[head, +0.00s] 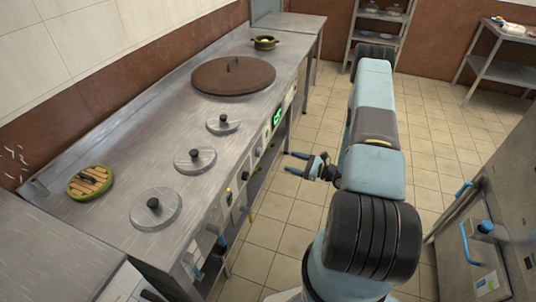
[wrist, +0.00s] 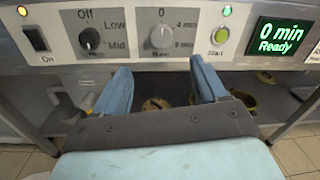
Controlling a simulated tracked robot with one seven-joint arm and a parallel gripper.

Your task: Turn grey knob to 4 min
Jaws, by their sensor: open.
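The grey knob (wrist: 162,37) is on the front panel in the wrist view, between the marks 0, 4 min and 8 min. Its pointer appears to face up at 0. The display (wrist: 279,36) to its right reads "0 min Ready" in green. My gripper (wrist: 160,68) is open and empty. Its two blue fingers are spread below the knob, one to each side, apart from it. In the head view my gripper (head: 298,163) is in front of the counter's front panel, with a gap. The knob is too small to make out there.
A black knob (wrist: 90,40) marked Off, Low and Mid is left of the grey knob. A round green button (wrist: 220,35) is to its right. The steel counter (head: 95,160) holds several lidded pots. A cabinet with blue handles (head: 480,230) stands at right, with tiled floor between.

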